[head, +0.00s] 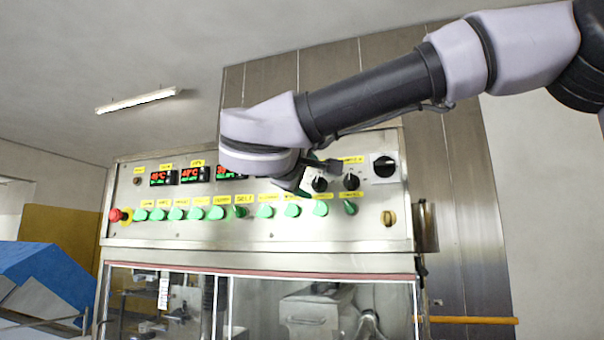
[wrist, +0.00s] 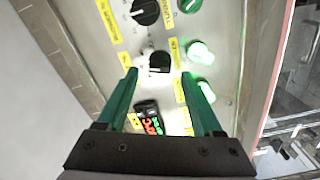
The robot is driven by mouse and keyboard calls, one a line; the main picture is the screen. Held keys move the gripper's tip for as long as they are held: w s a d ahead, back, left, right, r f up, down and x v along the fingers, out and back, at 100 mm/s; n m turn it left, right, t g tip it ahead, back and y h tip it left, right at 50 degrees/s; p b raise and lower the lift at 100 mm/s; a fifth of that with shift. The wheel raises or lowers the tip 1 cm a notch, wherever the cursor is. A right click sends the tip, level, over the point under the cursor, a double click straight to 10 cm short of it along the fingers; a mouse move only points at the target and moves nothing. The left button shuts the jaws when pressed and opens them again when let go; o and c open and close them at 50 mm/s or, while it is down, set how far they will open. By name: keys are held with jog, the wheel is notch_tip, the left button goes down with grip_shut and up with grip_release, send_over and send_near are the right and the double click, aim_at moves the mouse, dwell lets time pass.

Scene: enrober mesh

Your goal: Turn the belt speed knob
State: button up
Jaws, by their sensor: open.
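Two small black knobs sit side by side on the upper right of the steel control panel. In the head view the left one (head: 320,184) is right beside my gripper (head: 302,182), and the right one (head: 351,182) stands clear. The labels are too small to tell which is belt speed. In the wrist view my gripper (wrist: 160,75) is open, its two green fingers spread. The nearer black knob (wrist: 159,62) shows between the fingertips, with a gap on each side. The other knob (wrist: 145,12) lies beyond the fingertips. My wrist hides part of the panel in the head view.
A row of green buttons (head: 216,212) runs below the knobs. A red emergency button (head: 115,215) is at far left, a black rotary switch (head: 384,167) at far right. Red digital displays (head: 195,174) sit left of my wrist. Glass doors (head: 250,305) are below the panel.

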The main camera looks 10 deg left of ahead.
jog(key=s, duration=0.9)
jog(key=shift+s+a, duration=0.2)
jog(key=shift+a, duration=0.15)
jog(key=shift+s, duration=0.1)
